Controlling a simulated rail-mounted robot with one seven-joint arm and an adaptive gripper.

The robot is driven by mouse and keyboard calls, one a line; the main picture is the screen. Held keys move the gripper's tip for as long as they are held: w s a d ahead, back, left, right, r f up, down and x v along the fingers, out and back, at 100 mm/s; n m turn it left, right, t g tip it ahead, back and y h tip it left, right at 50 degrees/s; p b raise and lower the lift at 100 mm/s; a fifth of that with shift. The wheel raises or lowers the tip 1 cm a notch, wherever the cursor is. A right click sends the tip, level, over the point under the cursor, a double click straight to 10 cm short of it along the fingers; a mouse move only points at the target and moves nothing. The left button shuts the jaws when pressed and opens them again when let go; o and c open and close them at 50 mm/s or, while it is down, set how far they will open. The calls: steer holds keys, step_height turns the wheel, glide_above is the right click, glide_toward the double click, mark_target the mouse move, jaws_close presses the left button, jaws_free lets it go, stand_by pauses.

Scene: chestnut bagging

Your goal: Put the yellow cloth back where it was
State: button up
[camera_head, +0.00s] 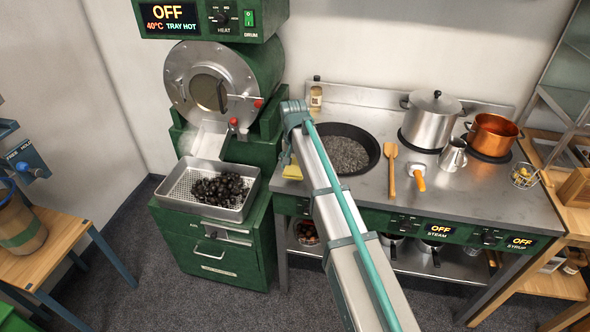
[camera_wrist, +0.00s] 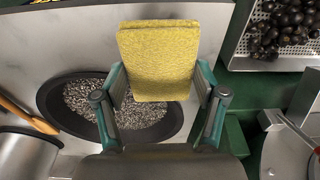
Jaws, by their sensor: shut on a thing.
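The yellow cloth (camera_wrist: 158,60) is a folded, flat pad held between the fingers of my gripper (camera_wrist: 160,92) in the wrist view. It hangs out past the fingertips. In the head view a small part of the cloth (camera_head: 292,172) shows at the left edge of the steel counter (camera_head: 440,200), beside the black pan of dark gravel (camera_head: 345,155). My arm covers most of the gripper there. I cannot tell whether the cloth touches the counter.
Left of the counter, a perforated tray (camera_head: 180,195) of dark chestnuts (camera_head: 222,188) sits on the green roaster.

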mark_target(295, 165)
steer(key=shift+w+f, duration=0.15)
steer(key=shift+w, duration=0.05)
steer(key=shift+w+f+p, duration=0.2)
steer(key=shift+f+p, duration=0.25)
steer(key=shift+f, duration=1.4)
steer(key=shift+f, duration=0.15)
steer(key=o, duration=1)
steer(key=r, duration=0.4)
steer(key=s+r+b, duration=0.1)
steer(key=r, duration=0.3)
steer(key=r+b, duration=0.1)
steer(key=r, duration=0.3)
steer(key=shift+s+a+r, duration=0.15)
steer(key=shift+s, duration=0.1)
